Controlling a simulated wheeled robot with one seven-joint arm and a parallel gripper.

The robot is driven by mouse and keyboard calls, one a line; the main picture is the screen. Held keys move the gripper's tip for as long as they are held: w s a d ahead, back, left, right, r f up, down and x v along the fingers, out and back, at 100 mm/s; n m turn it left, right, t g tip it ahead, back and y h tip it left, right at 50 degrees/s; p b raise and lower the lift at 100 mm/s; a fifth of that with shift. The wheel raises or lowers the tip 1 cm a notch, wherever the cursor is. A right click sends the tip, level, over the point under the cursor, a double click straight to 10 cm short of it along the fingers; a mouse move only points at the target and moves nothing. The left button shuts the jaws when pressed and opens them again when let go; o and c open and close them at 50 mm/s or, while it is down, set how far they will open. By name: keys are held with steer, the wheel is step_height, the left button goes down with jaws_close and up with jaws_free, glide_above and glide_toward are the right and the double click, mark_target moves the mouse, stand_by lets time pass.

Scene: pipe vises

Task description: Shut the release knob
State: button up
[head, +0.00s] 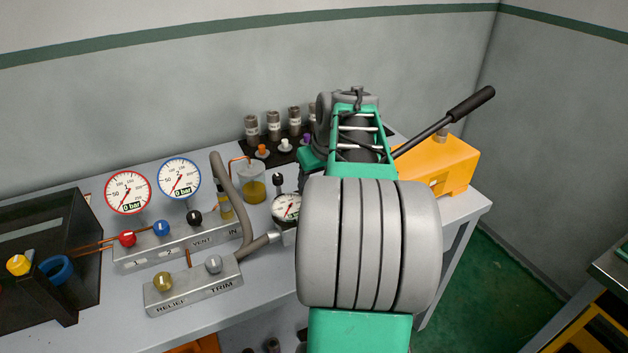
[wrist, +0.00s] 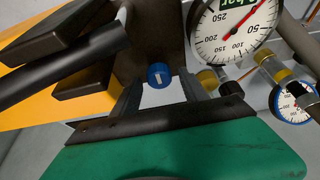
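In the wrist view a round blue knob (wrist: 160,75) with a pale mark on its face sits in front of a dark block; I take it to be the release knob. My gripper (wrist: 161,85) is open, with one dark finger on each side of the knob. Gaps seem to show between the knob and both fingers, and I cannot tell how deep it sits between them. The orange pump (wrist: 25,95) fills the left of that view. In the head view the pump (head: 450,160) stands at the bench's right end; my arm hides the knob and gripper fingers there.
A black pump lever (head: 445,121) rises to the right; it crosses the wrist view's left side. A white gauge (wrist: 235,30) is close at upper right. A bent grey pipe (head: 231,195) and a valve block (head: 195,287) are left of my arm.

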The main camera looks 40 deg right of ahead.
steer(key=v, duration=0.7)
steer(key=shift+r, duration=0.35)
steer(key=shift+s, duration=0.15)
